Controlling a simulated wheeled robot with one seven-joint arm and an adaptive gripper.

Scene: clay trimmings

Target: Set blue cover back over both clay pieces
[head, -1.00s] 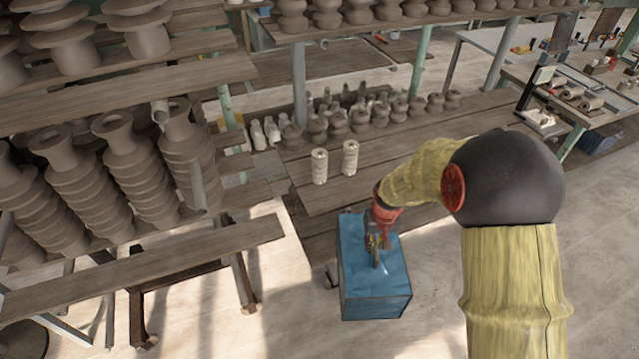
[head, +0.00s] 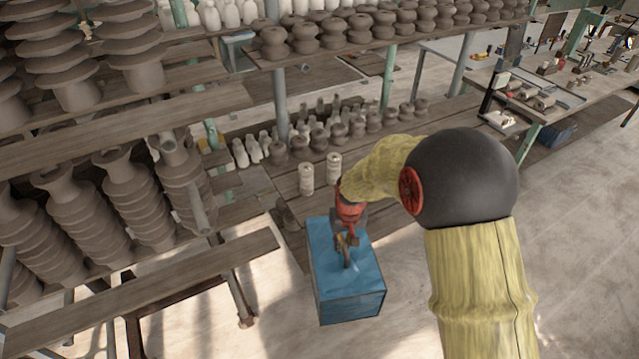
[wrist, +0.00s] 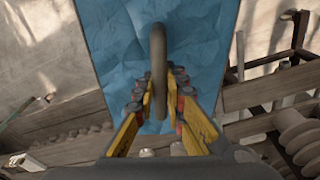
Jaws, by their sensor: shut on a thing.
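The blue cover (head: 335,268) is a box-like shape with a handle on top. It hangs in front of the plank bench. My gripper (head: 346,243) is shut on the cover's handle. In the wrist view, the yellow fingers of my gripper (wrist: 160,95) close around the grey-brown handle (wrist: 158,45), with the blue cover (wrist: 110,40) below. Two pale, ribbed clay pieces, the left one (head: 306,179) and the right one (head: 333,166), stand upright and uncovered on the bench, beyond the cover. The cover is apart from both. Its underside is hidden.
The plank bench (head: 255,182) holds several dark and white pots behind the clay pieces. A shelf (head: 300,62) of pots runs above it. Stacks of ribbed clay forms (head: 130,185) stand left, with a plank (head: 150,275) in front. Open floor (head: 580,230) lies right.

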